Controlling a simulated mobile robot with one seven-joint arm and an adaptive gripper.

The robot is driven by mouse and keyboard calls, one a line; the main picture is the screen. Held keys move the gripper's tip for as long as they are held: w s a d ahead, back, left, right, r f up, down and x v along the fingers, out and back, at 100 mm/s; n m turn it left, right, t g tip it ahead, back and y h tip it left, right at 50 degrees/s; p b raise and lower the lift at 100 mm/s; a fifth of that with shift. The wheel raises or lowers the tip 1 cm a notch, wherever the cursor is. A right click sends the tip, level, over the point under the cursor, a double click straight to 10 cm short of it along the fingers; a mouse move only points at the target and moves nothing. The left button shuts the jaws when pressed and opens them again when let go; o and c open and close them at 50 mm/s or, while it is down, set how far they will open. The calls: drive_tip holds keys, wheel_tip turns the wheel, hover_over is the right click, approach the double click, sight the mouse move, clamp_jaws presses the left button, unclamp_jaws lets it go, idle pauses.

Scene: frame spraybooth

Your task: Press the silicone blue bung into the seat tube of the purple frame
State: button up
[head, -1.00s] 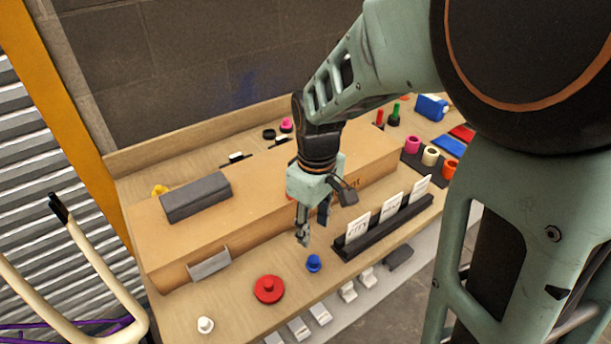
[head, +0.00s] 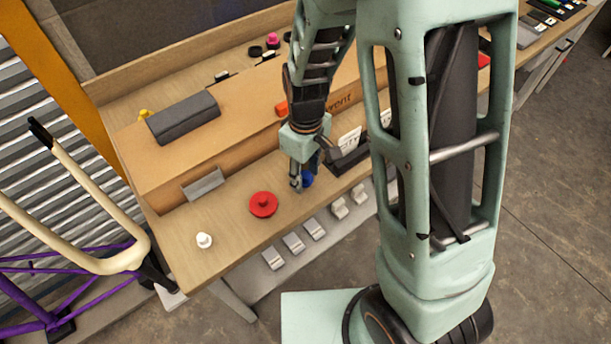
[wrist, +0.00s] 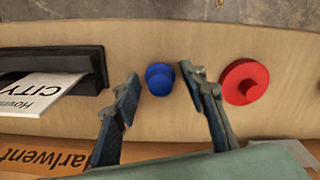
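The blue bung (wrist: 160,79) stands on the bench in the wrist view, between and just beyond my open fingertips. In the head view the blue bung (head: 307,179) is partly hidden behind my gripper (head: 301,182), which is low over the bench. In the wrist view my gripper (wrist: 158,82) has its two fingers spread, with bare bench between each finger and the bung. The purple frame (head: 60,297) is at the lower left of the head view, only partly in view. I cannot make out its seat tube opening.
A red stepped bung (head: 263,204) and a white bung (head: 204,240) stand left of my gripper. A cardboard box (head: 240,137) with a dark block (head: 183,117) on it lies behind. A black card holder (wrist: 50,76) is close by. A cream frame (head: 100,205) stands left.

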drive_tip(key=shift+c, duration=0.3)
drive_tip(key=c, duration=0.8)
drive_tip(key=shift+r, duration=0.1)
